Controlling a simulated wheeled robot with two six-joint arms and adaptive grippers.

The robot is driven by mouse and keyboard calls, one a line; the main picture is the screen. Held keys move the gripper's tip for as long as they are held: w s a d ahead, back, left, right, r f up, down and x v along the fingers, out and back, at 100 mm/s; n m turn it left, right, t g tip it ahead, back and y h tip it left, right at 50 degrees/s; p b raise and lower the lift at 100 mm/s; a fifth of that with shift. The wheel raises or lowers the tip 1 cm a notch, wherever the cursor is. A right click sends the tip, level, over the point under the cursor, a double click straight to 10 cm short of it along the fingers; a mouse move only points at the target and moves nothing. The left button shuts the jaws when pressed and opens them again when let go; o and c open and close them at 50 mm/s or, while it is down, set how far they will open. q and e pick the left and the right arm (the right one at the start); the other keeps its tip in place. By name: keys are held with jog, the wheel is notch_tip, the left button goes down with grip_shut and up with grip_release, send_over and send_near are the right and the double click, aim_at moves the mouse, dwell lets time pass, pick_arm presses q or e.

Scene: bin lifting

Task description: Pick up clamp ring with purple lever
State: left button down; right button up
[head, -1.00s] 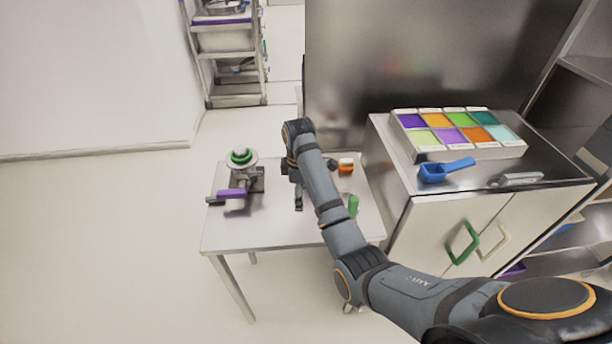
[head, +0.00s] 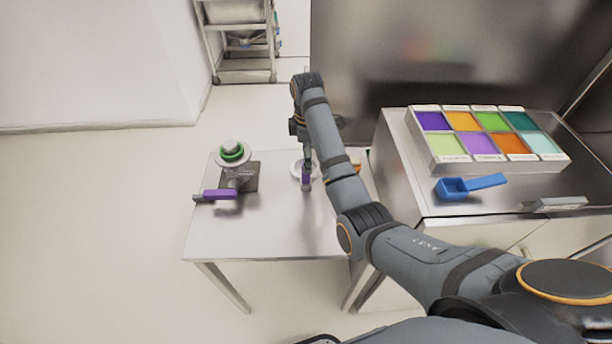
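The clamp ring (head: 295,170) is a pale ring on the small table, partly hidden by my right arm. Its purple lever (head: 306,176) points toward the front of the table. My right gripper (head: 307,158) is over the ring, with a dark finger reaching down at the lever. I cannot tell whether the fingers are open, or shut on the lever. My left gripper is out of view.
A metal fitting with a green ring (head: 232,152) and a purple handle (head: 220,194) stands on the table's left. The front of the small table (head: 260,235) is clear. A cabinet at right bears a colour-panelled tray (head: 450,158) and a blue scoop (head: 470,186).

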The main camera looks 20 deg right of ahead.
aim_at(306, 176)
notch_tip(306, 176, down, 4)
jog(key=shift+w+d+f+b, duration=0.1)
jog(key=shift+b, duration=1.15)
jog(key=shift+f+b, duration=0.65)
jog(key=shift+f, duration=0.15)
notch_tip(306, 176, down, 3)
jog(key=shift+r+p, duration=0.1)
jog(key=shift+p, duration=0.45)
jog(key=shift+f, duration=0.3)
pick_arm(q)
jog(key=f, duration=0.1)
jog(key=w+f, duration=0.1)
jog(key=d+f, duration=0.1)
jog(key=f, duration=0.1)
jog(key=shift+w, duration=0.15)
pick_arm(e)
jog(key=shift+c, duration=1.2)
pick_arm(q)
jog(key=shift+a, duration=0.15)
pick_arm(e)
grip_shut()
jog(key=shift+r, duration=0.15)
